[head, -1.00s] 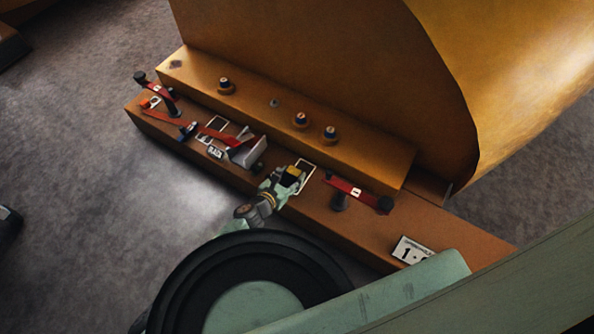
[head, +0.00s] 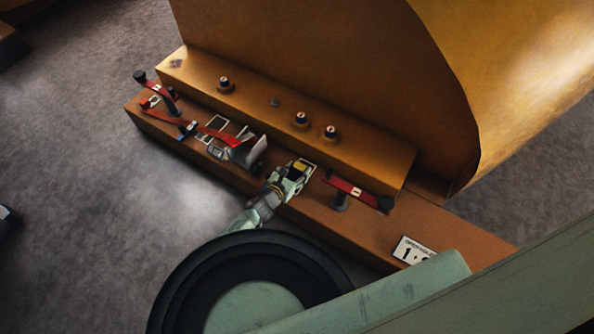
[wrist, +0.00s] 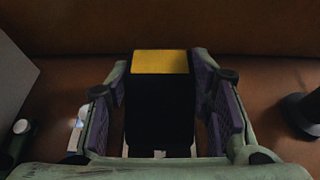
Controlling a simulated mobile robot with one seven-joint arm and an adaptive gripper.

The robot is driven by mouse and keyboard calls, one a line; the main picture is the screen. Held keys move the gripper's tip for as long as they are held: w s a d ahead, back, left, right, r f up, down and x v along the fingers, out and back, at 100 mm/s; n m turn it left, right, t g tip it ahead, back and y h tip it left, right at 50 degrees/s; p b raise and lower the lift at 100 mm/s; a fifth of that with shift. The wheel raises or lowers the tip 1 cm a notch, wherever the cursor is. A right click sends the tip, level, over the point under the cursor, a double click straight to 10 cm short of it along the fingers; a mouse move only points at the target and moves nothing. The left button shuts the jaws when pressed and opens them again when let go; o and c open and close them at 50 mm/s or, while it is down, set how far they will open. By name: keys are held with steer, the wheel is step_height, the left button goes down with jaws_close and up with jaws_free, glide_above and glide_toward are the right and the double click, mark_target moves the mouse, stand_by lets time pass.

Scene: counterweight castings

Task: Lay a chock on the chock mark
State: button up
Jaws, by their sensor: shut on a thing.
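A black and yellow chock (wrist: 160,95) is between the two fingers of my gripper (wrist: 165,110) in the wrist view, its yellow face towards the ledge wall. In the head view my gripper (head: 291,177) is low over the orange ledge, and the chock's yellow part (head: 299,167) shows at its tip. A white-outlined rectangle, seemingly the chock mark (head: 313,166), lies under and around the chock, partly hidden by it and the gripper. I cannot tell whether the chock touches the ledge.
A red lever on a black post (head: 357,191) stands close to the right. A grey angled plate (head: 248,151) and more red levers (head: 160,92) are to the left. The raised step (head: 365,160) rises just behind. A white numbered plate (head: 413,250) lies front right.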

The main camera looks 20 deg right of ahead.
steer(key=o, duration=1.4)
steer(key=shift+r, duration=0.15)
steer(key=shift+s+a+r+p, duration=0.1)
steer(key=shift+a+p, duration=0.15)
steer(key=shift+p, duration=0.05)
steer(key=p+v, duration=0.1)
steer(key=v, duration=1)
steer(key=shift+s+r, duration=0.15)
steer(key=shift+c, duration=0.5)
